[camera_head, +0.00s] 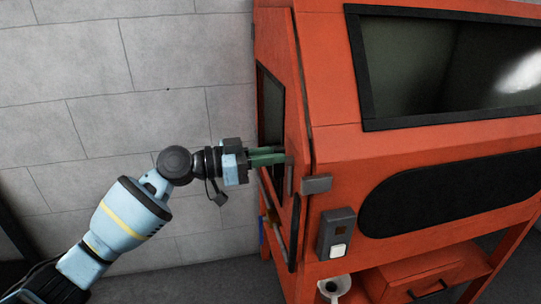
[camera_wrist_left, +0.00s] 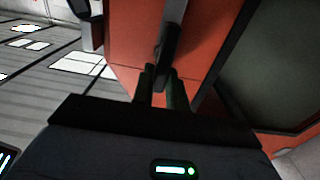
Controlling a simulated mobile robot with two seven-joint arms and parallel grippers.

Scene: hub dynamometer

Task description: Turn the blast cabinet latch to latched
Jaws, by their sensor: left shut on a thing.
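The orange blast cabinet (camera_head: 335,100) stands right of centre in the head view, its windowed side door facing my left arm. My left gripper (camera_head: 280,158) reaches the edge of that door from the left, its green fingers level. In the left wrist view the gripper (camera_wrist_left: 164,76) is shut on the dark latch handle (camera_wrist_left: 170,42), which lies between the fingertips against the orange panel. In the head view the latch handle (camera_head: 289,174) shows as a narrow grey piece at the fingertips, partly hidden by them. My right gripper is out of view.
A grey bracket (camera_head: 316,184) sits on the cabinet corner, close right of the fingers. Below it are a switch box (camera_head: 336,234) with a white button and an orange drawer (camera_head: 425,276). A pale block wall (camera_head: 150,70) stands behind. Room left of the cabinet is free.

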